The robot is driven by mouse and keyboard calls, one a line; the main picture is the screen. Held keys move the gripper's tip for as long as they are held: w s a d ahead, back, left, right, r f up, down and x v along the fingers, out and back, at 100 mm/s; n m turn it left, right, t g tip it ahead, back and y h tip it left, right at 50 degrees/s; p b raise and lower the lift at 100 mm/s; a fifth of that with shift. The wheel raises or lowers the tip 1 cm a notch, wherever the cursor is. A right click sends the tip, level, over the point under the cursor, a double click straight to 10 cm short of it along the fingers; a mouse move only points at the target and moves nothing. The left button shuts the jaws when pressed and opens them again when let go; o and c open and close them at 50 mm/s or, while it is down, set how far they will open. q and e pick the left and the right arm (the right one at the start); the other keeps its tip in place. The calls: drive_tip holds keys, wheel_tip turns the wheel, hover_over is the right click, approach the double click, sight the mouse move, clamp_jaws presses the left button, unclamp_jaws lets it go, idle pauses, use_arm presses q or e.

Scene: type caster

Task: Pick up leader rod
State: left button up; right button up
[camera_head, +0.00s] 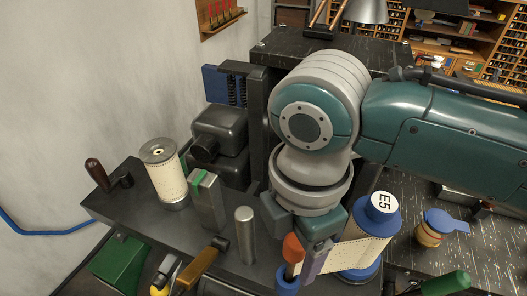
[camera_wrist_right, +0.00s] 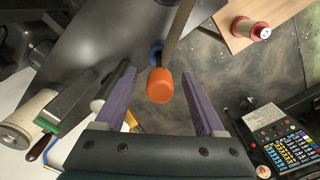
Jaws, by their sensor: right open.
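An upright rod with an orange cap (camera_head: 292,248) and a blue lower part, which looks like the leader rod, stands in front of the E5 spool (camera_head: 360,242). In the right wrist view the orange cap (camera_wrist_right: 160,85) lies between the two purple fingers, with a gap on each side. My right gripper (camera_head: 308,268) is open and empty, pointing down at the rod. The wrist and one finger hide part of the rod and of the pale paper strip beside it. My left gripper is out of view.
A perforated paper roll (camera_head: 165,180) and a metal post (camera_head: 245,235) stand on the dark machine top to the left. A brass lever (camera_head: 203,265) is at the front. A keypad (camera_wrist_right: 285,140) lies at right in the wrist view.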

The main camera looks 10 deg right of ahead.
drive_tip(key=shift+f, duration=0.9)
drive_tip(key=shift+c, duration=0.2)
clamp_jaws()
